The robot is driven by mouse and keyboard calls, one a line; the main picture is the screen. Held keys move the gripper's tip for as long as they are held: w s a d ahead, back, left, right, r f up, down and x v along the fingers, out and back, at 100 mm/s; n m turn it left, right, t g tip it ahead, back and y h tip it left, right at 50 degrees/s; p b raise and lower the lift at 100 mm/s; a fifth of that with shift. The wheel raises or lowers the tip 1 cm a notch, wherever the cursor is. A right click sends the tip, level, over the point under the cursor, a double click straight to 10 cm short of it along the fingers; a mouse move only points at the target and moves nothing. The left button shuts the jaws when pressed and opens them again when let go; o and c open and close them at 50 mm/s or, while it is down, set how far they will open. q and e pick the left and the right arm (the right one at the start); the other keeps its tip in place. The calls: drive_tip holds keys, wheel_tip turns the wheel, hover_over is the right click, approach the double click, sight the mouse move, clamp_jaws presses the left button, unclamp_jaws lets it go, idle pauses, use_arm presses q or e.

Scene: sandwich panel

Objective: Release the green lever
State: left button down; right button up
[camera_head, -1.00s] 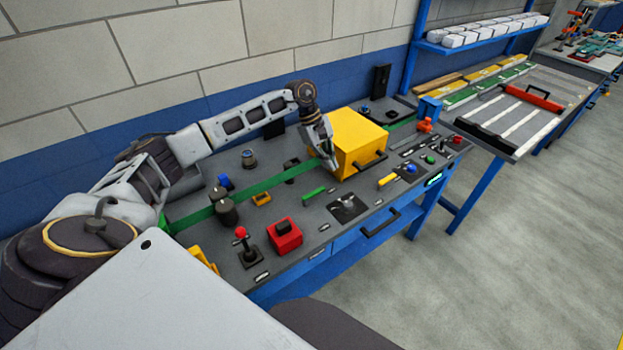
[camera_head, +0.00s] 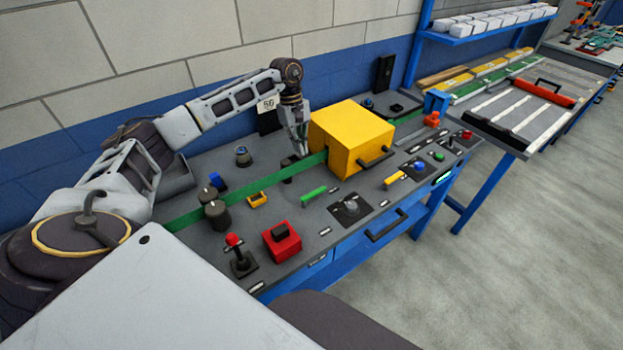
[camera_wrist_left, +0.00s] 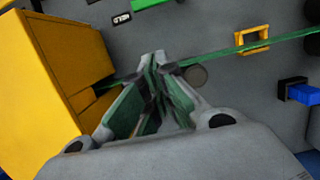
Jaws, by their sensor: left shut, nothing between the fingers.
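The green lever (camera_head: 314,196) is a short green handle on the grey panel, in front of the green strip and left of the yellow box; it lies slanted, nearly flat in the picture. In the left wrist view a green piece (camera_wrist_left: 152,3), likely this lever, is cut by the top edge. My left gripper (camera_head: 303,152) is shut and empty, pointing down beside the left face of the yellow box, behind the lever and apart from it. In the left wrist view its fingertips (camera_wrist_left: 153,58) meet in front of the green strip. My right gripper is not in view.
The yellow box (camera_head: 350,138) stands close to the left gripper. The green strip (camera_head: 262,184) runs along the panel into it. Space right around the lever is clear.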

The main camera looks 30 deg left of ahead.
use_arm(q)
drive_tip(key=shift+f, duration=0.1)
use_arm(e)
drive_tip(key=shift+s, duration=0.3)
use_arm(q)
drive_tip(key=p+x, duration=0.1)
drive_tip(key=x, duration=0.9)
drive_tip(key=shift+s+d+p, duration=0.25)
drive_tip(key=shift+d+p, duration=0.1)
drive_tip(key=shift+d, duration=0.15)
drive_tip(key=shift+s+d+p, duration=0.2)
drive_tip(key=shift+d+p, duration=0.1)
drive_tip(key=shift+d, duration=0.2)
drive_tip(key=shift+s+d, duration=0.25)
drive_tip(key=shift+d, duration=0.4)
drive_tip(key=shift+s+d, duration=0.1)
drive_tip(key=shift+d, duration=0.1)
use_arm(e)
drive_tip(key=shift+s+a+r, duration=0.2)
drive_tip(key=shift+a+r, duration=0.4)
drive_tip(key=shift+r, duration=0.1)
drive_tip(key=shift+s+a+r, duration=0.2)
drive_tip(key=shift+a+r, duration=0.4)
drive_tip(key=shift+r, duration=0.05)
use_arm(q)
drive_tip(key=shift+d, duration=0.2)
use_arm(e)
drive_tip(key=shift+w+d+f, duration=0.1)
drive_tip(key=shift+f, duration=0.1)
